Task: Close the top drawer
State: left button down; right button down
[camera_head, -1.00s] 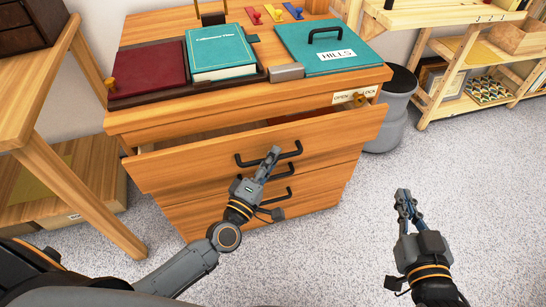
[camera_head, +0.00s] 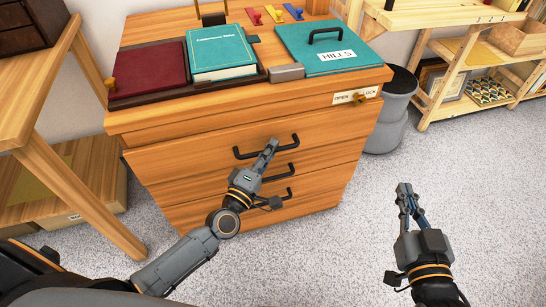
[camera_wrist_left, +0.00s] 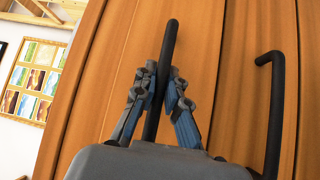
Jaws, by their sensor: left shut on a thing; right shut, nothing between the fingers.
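The top drawer (camera_head: 190,157) of the wooden cabinet (camera_head: 235,107) sits in line with the cabinet front, with no gap visible above it. Its black bar handle (camera_head: 287,149) is gripped by my left gripper (camera_head: 268,150). In the left wrist view the two fingers (camera_wrist_left: 161,95) close on either side of the black handle (camera_wrist_left: 169,45). My right gripper (camera_head: 405,194) is shut and empty over the carpet, right of the cabinet.
Lower drawers with black handles sit below. A grey bin (camera_head: 389,115) stands at the right. Carpet is clear in front.

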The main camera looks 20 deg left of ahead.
pick_arm(q)
jog(key=shift+w+a, duration=0.5)
jog(key=shift+w, duration=0.15)
jog(key=c, duration=1.7)
grip_release()
pick_arm(e)
jog(key=shift+r, duration=0.2)
pick_arm(q)
jog(key=shift+o, duration=0.2)
jog(key=v, duration=1.2)
jog(key=shift+d+r, duration=0.1)
